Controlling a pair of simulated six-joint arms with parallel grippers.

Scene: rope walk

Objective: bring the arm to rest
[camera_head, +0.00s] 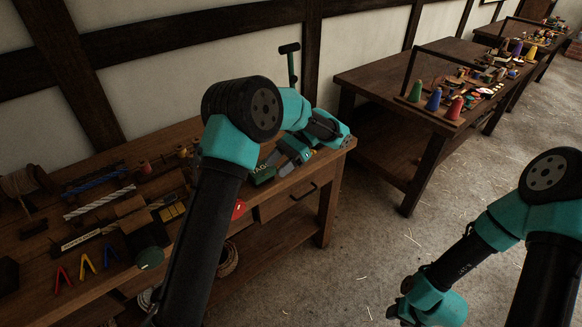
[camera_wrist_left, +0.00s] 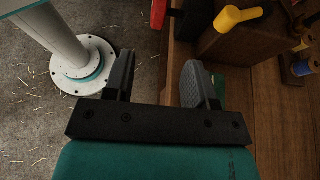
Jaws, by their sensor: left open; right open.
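My left arm reaches over the right end of the near workbench (camera_head: 190,130), bent at its elbow. The left gripper (camera_head: 272,163) hangs close to the bench's front edge in the head view, partly hidden by its own arm. In the left wrist view the left gripper's two dark fingers (camera_wrist_left: 160,85) stand apart with nothing between them. The right finger is over the bench and the left one over the floor. My right arm is bent at the lower right. Its gripper (camera_head: 397,300) is over bare floor, open, its fingers small and dark.
A green box (camera_head: 263,174) lies by the left gripper. Rope lengths (camera_head: 97,200) and coloured clips (camera_head: 85,265) lie further left on the bench. A red thing (camera_head: 239,209) is at its front edge. A second table with coloured cones (camera_head: 433,99) stands behind. The floor between is clear.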

